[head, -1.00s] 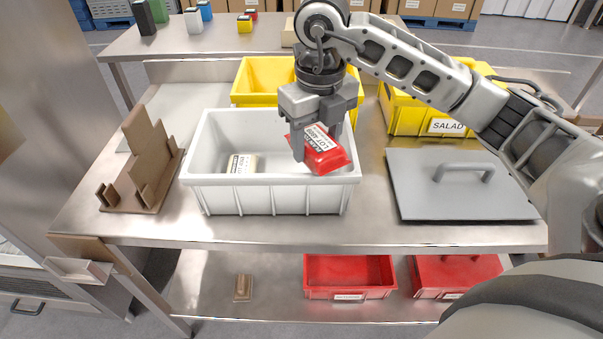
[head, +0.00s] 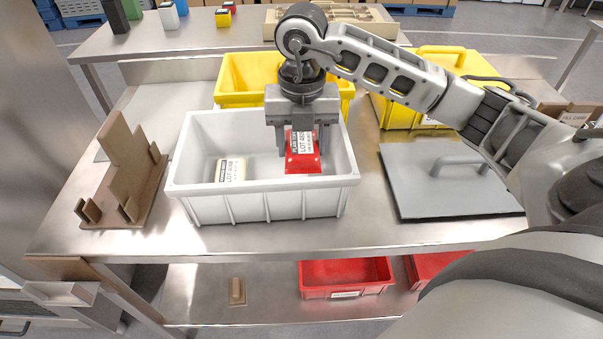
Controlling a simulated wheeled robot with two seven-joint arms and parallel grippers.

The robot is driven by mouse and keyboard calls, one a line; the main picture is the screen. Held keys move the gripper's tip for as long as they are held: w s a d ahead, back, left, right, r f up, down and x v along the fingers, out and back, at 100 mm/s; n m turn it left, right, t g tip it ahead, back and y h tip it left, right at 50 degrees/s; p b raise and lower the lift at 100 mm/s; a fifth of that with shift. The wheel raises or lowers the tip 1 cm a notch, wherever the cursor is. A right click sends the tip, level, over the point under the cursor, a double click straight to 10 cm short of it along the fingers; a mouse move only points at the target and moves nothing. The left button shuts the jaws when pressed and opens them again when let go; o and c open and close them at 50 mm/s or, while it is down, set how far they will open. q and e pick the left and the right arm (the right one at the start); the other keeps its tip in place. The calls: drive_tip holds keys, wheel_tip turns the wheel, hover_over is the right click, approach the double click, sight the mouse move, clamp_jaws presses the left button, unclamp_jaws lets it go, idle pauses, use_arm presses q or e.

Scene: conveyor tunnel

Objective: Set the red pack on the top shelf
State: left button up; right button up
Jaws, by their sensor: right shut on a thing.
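The red pack (head: 303,160) has a white label with "LOT" on it. My right gripper (head: 302,150) is shut on it, with one finger on each side. The top shelf (head: 190,38) is the raised metal shelf at the back of the bench, behind the bins. My left gripper is not in view.
A pale labelled pack (head: 230,170) lies in the white bin. Yellow bins (head: 235,75) stand behind it. A brown stand (head: 125,180) is at left, a grey lid (head: 450,185) at right. Small boxes (head: 168,16) and a wooden tray (head: 385,30) sit on the top shelf.

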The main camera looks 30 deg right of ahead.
drive_tip(key=shift+f+p, duration=0.45)
drive_tip(key=shift+f, duration=3)
drive_tip(key=shift+f, duration=0.2)
drive_tip(key=o, duration=1.5)
drive_tip(key=shift+r, duration=0.15)
